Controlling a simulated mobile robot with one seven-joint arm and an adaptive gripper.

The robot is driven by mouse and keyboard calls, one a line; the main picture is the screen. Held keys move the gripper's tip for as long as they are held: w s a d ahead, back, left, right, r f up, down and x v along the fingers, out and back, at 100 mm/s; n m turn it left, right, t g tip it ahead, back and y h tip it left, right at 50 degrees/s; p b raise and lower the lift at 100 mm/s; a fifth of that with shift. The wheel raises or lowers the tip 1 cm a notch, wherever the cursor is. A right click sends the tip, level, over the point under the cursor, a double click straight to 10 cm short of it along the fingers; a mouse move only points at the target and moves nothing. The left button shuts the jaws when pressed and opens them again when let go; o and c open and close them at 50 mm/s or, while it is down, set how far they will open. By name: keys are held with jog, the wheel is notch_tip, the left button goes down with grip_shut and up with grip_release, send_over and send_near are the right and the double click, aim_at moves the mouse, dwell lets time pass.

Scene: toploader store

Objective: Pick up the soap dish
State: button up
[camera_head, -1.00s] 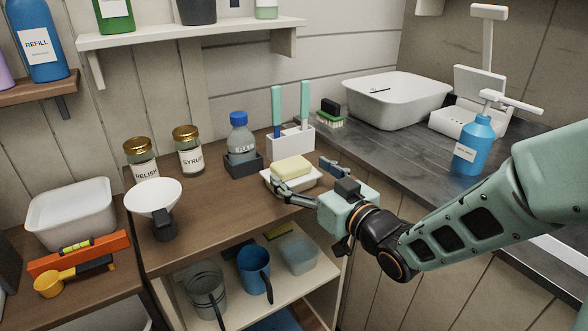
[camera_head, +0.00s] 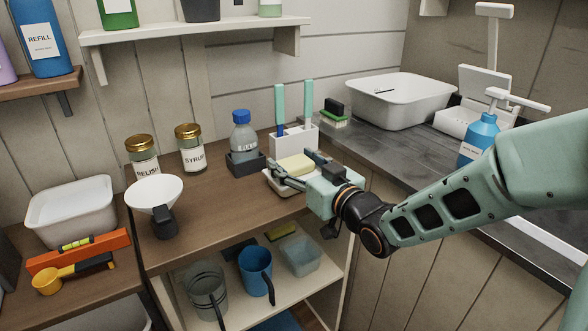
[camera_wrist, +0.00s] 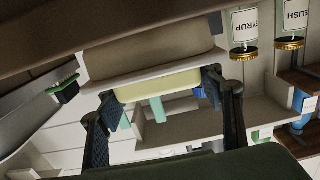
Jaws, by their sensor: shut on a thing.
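The soap dish (camera_head: 280,190) is a white tray with a pale yellow bar of soap (camera_head: 295,164) on it. It sits at the right front of the brown wooden counter. My gripper (camera_head: 291,162) reaches in from the right, with one finger on each side of the dish, and is shut on it. In the wrist view the dish (camera_wrist: 150,72) appears upside down, with the soap (camera_wrist: 160,85) against its rim. The fingertips of my gripper (camera_wrist: 162,95) flank it. The exact contact points are partly hidden.
A white holder (camera_head: 292,142) with upright teal-handled tools stands just behind the dish. A bottle in a dark tray (camera_head: 245,163) stands to its left. The funnel (camera_head: 154,192) and jars are farther left. A scrub brush (camera_head: 335,113) and white basin (camera_head: 400,103) are behind right.

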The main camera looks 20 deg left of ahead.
aim_at(294, 161)
jog(key=c, duration=0.5)
notch_tip(294, 161, up, 10)
jog(key=p, duration=0.4)
jog(key=o, duration=0.7)
jog(key=c, duration=0.7)
